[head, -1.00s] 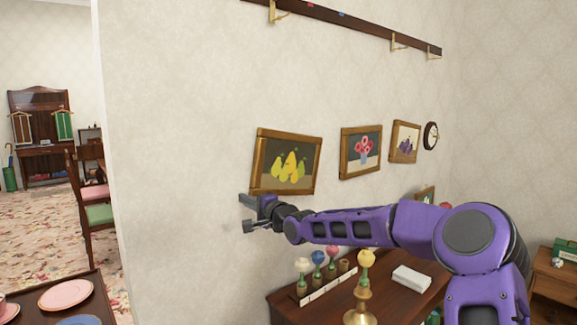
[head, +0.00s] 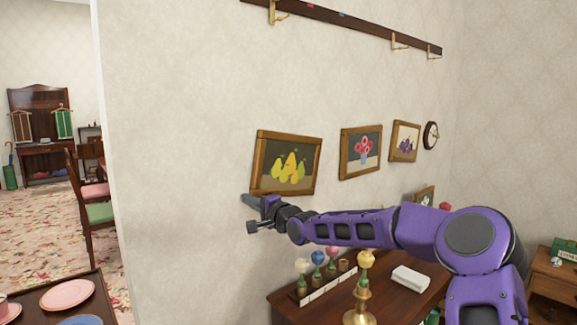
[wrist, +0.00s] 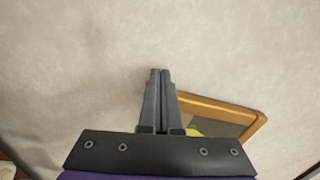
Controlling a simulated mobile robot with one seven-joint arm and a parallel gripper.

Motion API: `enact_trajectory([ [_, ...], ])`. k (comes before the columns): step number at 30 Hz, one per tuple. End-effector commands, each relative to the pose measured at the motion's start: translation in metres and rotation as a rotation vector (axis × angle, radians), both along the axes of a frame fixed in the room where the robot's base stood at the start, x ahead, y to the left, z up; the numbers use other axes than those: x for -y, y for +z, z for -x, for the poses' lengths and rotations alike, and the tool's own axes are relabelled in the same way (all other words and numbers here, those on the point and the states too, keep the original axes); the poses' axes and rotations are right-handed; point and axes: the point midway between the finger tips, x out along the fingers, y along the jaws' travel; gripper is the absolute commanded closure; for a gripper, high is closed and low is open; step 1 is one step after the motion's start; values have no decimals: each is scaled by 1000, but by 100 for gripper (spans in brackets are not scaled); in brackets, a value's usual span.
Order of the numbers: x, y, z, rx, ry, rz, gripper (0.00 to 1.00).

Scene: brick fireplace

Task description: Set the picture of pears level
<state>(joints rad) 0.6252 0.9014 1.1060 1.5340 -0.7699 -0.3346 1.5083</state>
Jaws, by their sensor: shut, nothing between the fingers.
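The picture of pears (head: 289,169) hangs on the wall in a brown wooden frame. It looks tilted, its top edge sloping down to the right, unlike the neighbouring pictures. My gripper (head: 246,199) is just below its lower left corner in the head view, with the fingers pointing left. In the wrist view my gripper (wrist: 160,73) is shut and empty, its tips in front of bare wall. Part of the pears' frame (wrist: 222,106) shows to the right of the fingers, the rest hidden behind the gripper body. I cannot tell whether the fingers touch the frame.
A flower picture (head: 361,153), a grape picture (head: 404,142) and a round clock (head: 431,135) hang to the right. The wall left of the pears is clear.

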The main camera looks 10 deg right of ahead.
Motion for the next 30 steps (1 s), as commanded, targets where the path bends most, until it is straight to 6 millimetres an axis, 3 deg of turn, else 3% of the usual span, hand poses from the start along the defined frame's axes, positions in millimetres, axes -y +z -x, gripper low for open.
enact_trajectory([
  [30, 9, 1, -6, 1, 0, -1, 100],
])
